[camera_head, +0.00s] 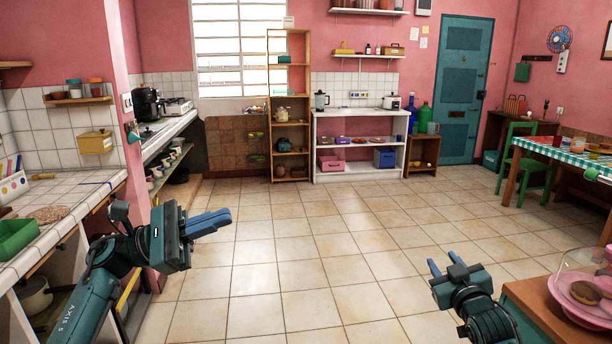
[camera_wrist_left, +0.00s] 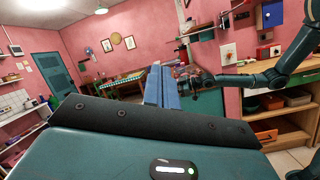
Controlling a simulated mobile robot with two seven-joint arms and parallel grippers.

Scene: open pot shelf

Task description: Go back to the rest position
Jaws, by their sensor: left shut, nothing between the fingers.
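My left gripper (camera_head: 224,219) is at the lower left of the head view, its blue fingers together and nothing between them. It points right, out over the tiled floor and clear of the counter. In the left wrist view its blue fingers (camera_wrist_left: 161,86) stand side by side against the room behind. My right gripper (camera_head: 445,262) is at the lower right of the head view, its two blue fingers apart and empty above the floor. My right arm also shows in the left wrist view (camera_wrist_left: 255,80).
A tiled counter (camera_head: 75,200) with a green tray (camera_head: 16,238) stands close on the left. A wooden cabinet (camera_head: 545,310) with a pink plate (camera_head: 570,300) is close on the right. The floor (camera_head: 300,260) between is clear. An open wooden shelf (camera_head: 306,105) stands at the back wall.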

